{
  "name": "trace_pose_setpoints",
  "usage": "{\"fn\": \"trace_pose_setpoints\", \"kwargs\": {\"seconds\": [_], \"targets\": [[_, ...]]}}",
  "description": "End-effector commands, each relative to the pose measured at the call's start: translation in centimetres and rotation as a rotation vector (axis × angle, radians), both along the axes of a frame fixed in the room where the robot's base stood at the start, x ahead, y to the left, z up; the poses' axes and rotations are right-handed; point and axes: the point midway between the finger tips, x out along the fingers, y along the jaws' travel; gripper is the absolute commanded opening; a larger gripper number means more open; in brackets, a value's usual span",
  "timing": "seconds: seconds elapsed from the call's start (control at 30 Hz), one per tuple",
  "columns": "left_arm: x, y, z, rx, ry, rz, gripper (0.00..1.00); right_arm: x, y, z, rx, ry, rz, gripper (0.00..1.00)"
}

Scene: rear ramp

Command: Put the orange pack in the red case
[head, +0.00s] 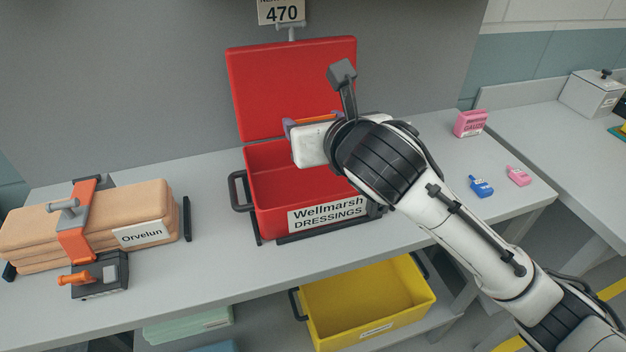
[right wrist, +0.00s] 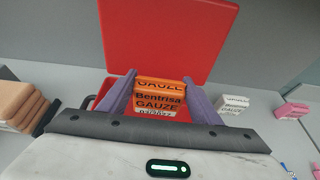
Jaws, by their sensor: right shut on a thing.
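The red case (head: 262,205) stands open on the workbench, its lid (head: 290,85) raised against the wall. Its front label reads "Wellmarsh DRESSINGS". My right gripper (head: 314,119) is over the case opening, in front of the lid. Its purple fingers are shut on the orange pack (right wrist: 160,97), marked "Bentrisa GAUZE" in the right wrist view. In the head view only a thin orange strip of the pack shows above my gripper's white body. My arm hides the right part of the case. My left gripper is not in view.
A strapped tan stack (head: 120,208) labelled "Orvelun" lies left on the bench. A white pack (right wrist: 235,103) is right of the case. A pink pack (head: 470,123) and small blue (head: 481,186) and pink items (head: 518,176) lie further right. A yellow bin (head: 370,302) is below.

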Motion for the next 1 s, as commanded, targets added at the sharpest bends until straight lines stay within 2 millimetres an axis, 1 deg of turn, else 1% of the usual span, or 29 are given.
{"fn": "trace_pose_setpoints", "kwargs": {"seconds": [0.1,0.2,0.3,0.47,0.67,0.73,1.0], "targets": [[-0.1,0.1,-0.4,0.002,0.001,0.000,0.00,0.0,0.4,-2.5,-0.004,0.007,0.005,0.37],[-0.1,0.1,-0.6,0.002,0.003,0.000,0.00,0.0,0.3,-4.4,-0.003,0.006,0.005,0.37],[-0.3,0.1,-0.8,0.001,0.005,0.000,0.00,0.0,0.3,-5.6,-0.003,0.003,0.005,0.37],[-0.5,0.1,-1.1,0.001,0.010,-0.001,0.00,0.0,0.3,-6.7,-0.003,0.002,0.004,0.37],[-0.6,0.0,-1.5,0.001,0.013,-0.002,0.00,-0.1,0.3,-9.5,-0.003,0.004,0.005,0.37],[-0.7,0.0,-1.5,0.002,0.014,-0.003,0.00,0.0,0.3,-9.9,-0.003,0.002,0.004,0.37],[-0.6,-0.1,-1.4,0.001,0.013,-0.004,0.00,0.0,0.3,-9.8,-0.004,0.000,0.005,0.37]]}}
